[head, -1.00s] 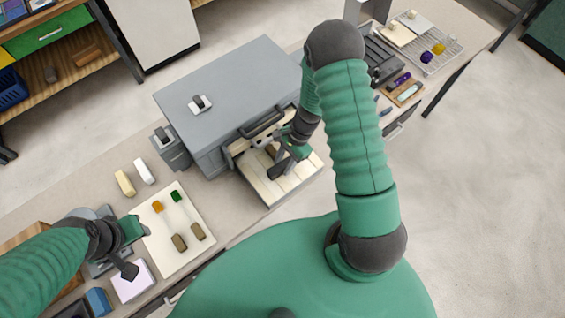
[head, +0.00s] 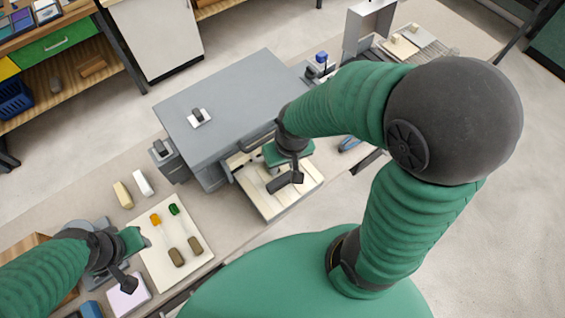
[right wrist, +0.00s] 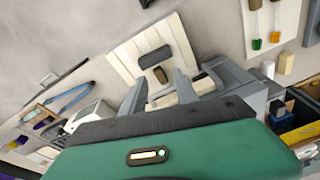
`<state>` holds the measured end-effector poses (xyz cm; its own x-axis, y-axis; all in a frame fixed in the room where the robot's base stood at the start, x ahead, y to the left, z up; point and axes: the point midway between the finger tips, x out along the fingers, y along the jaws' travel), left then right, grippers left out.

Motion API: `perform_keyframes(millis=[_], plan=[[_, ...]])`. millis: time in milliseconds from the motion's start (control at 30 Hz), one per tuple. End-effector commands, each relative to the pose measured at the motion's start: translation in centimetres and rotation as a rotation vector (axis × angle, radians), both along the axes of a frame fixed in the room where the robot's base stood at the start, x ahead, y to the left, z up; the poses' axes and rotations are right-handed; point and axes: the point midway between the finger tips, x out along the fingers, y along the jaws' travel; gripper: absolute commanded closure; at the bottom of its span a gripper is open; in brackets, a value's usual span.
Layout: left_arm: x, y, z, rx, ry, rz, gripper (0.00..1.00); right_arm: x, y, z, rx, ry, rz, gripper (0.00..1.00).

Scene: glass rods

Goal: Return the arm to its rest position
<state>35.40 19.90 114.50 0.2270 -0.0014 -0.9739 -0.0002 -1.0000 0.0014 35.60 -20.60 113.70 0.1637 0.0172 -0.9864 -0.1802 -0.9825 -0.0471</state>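My right gripper (head: 284,180) hangs over the pale slatted tray (head: 268,207) at the open front of the grey box-shaped oven (head: 225,95). In the right wrist view its two fingers (right wrist: 159,92) stand apart with nothing held. A dark bar (right wrist: 155,57) and a small brown block (right wrist: 161,77) show on the tray beyond the fingers. My right arm's elbow is raised at the right of the head view. My left gripper (head: 138,262) is over the bench beside a white board (head: 160,262); its finger gap is unclear.
Two rods with brown handles, one orange-tipped (head: 156,220) and one green-tipped (head: 174,210), lie on the white board. Two pale blocks (head: 142,183) lie behind it. A lilac pad (head: 128,302) is below my left gripper. Blue pliers (head: 349,143) lie right of the oven.

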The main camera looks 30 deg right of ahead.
Motion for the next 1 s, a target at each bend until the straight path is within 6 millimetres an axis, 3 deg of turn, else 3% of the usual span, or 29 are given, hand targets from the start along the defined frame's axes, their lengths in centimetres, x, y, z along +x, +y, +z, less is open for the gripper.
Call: perform_keyframes(millis=[100, 367, 467, 600, 667, 1000], plan=[[0.0, 0.0, 0.0, 0.0, 0.0, 0.0, 0.64, -0.4, 1.1, 0.8, -0.054, -0.066, 0.178, 0.64], [0.0, 0.0, -0.3, 0.0, 0.0, 0.0, 0.64, -0.3, 1.1, 0.5, -0.056, -0.067, 0.185, 0.64], [0.0, 0.0, -2.5, 0.0, 0.0, 0.0, 0.64, -0.3, 1.1, -1.7, -0.056, -0.067, 0.183, 0.64], [0.0, 0.0, -7.9, 0.0, 0.001, 0.0, 0.64, -0.3, 1.1, -7.1, -0.056, -0.066, 0.182, 0.64], [-0.1, 0.0, -9.5, 0.0, 0.001, 0.0, 0.64, -0.3, 1.0, -8.6, -0.055, -0.066, 0.181, 0.64], [-0.1, 0.0, -9.5, 0.0, 0.001, 0.0, 0.64, -0.3, 1.0, -8.6, -0.055, -0.066, 0.181, 0.64]])
